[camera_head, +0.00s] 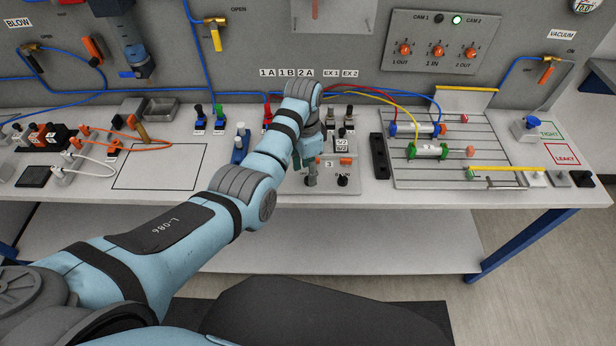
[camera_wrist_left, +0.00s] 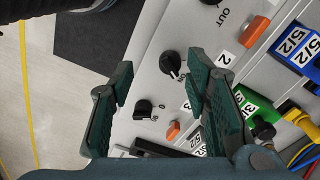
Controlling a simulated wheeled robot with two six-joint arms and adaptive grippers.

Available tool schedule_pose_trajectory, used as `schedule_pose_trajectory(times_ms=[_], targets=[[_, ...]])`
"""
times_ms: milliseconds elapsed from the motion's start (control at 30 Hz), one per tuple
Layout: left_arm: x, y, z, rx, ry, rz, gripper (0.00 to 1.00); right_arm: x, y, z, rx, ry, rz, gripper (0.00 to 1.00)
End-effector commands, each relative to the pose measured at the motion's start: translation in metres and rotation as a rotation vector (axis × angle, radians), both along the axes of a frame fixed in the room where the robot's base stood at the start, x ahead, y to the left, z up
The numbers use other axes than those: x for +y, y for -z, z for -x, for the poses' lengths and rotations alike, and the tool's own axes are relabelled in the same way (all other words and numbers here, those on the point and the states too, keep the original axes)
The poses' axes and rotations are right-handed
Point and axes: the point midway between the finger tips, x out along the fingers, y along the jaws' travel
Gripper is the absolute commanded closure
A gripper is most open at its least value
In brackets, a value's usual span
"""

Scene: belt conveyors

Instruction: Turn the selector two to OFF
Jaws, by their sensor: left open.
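My left gripper (camera_head: 309,166) reaches down over the small control panel (camera_head: 330,189) on the bench, its fingers partly hidden by my wrist in the head view. In the left wrist view the gripper (camera_wrist_left: 163,76) is open, with a finger on each side. A third black knob, by the word OUT, is cut by the top edge. A label "2" (camera_wrist_left: 225,57) is right of the middle selector. I cannot tell surely which selector is two.
Orange blocks (camera_wrist_left: 255,30) and green, blue and yellow valve parts (camera_wrist_left: 254,105) with tubes are close to the right finger. Right of the panel are a black block (camera_head: 379,157) and a slotted plate (camera_head: 458,180) with cylinders. An outlined bench area (camera_head: 160,168) is empty.

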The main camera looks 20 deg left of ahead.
Motion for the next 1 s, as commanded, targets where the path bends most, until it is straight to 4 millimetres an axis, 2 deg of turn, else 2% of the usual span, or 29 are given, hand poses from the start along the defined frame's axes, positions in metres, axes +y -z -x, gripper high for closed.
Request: schedule_pose_trajectory(times_ms=[33,100,200,333,467,733,1000], targets=[[0.000,0.013,-0.001,0.003,0.000,0.000,0.57,0.000,0.006,0.002,0.003,0.000,0.000,0.63],[-0.001,0.025,-0.002,0.001,0.000,0.000,0.57,0.000,0.010,0.002,0.004,0.000,0.000,0.63],[-0.002,0.034,-0.002,0.003,0.002,0.000,0.57,0.000,0.011,-0.003,-0.004,0.000,0.000,0.63],[-0.003,0.035,-0.002,0.001,0.002,0.000,0.57,0.000,0.010,-0.017,-0.029,-0.001,0.000,0.63],[-0.003,0.035,-0.002,0.003,0.002,0.000,0.58,0.000,0.009,-0.021,-0.034,-0.001,0.000,0.63],[-0.003,0.035,-0.001,0.005,0.002,0.000,1.00,0.000,0.010,-0.005,-0.008,-0.001,0.000,0.63],[-0.003,0.035,-0.001,0.005,-0.009,0.002,1.00,0.000,0.008,-0.008,-0.014,-0.001,0.001,0.63]])
